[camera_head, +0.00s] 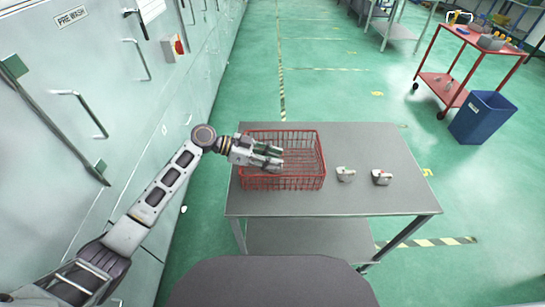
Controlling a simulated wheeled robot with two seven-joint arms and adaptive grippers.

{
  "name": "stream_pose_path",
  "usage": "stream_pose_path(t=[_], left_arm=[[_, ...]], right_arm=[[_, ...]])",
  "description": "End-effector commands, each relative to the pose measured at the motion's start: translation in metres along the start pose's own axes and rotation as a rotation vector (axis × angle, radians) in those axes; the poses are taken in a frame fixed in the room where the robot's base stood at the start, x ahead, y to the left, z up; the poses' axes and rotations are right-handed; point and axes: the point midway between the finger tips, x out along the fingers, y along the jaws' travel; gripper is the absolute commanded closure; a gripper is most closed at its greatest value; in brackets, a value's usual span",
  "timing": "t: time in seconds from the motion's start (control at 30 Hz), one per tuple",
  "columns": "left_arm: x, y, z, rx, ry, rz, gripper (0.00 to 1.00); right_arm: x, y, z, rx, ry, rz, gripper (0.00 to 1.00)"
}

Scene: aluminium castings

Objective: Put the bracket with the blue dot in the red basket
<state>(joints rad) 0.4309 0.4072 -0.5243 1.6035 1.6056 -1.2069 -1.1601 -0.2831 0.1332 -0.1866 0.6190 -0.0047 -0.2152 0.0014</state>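The red wire basket (305,182) stands on the left part of the grey table. My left gripper (281,158) reaches over the basket from its left side. Its two fingers are spread apart, pointing right, and I see nothing held between them. Two small grey metal brackets lie on the table right of the basket: one bracket (345,174) close to it, another bracket (381,177) further right. The right one shows a small reddish mark. I cannot make out a blue dot on either. The gripper hides part of the basket's inside. My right gripper is not in view.
The grey table (385,148) has free room behind and right of the brackets. A wall of white cabinets (100,130) runs along the left. A red cart (480,45) with parts and a blue bin (483,117) stand at the back right.

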Motion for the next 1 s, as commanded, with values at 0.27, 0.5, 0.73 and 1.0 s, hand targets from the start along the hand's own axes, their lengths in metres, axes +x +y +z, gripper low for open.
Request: stream_pose_path(t=[0.27,0.5,0.73,1.0], left_arm=[[-0.020,0.001,0.000,-0.007,-0.005,0.002,0.68],[-0.056,0.000,-0.003,-0.004,-0.002,-0.001,0.68],[-0.090,0.000,-0.004,-0.003,0.000,0.000,0.68],[-0.118,0.000,-0.006,-0.002,0.002,0.000,0.68]], right_arm=[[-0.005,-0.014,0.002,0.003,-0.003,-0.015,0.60],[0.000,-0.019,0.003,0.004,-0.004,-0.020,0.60],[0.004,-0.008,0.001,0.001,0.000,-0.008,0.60],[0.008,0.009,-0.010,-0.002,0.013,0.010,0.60]])
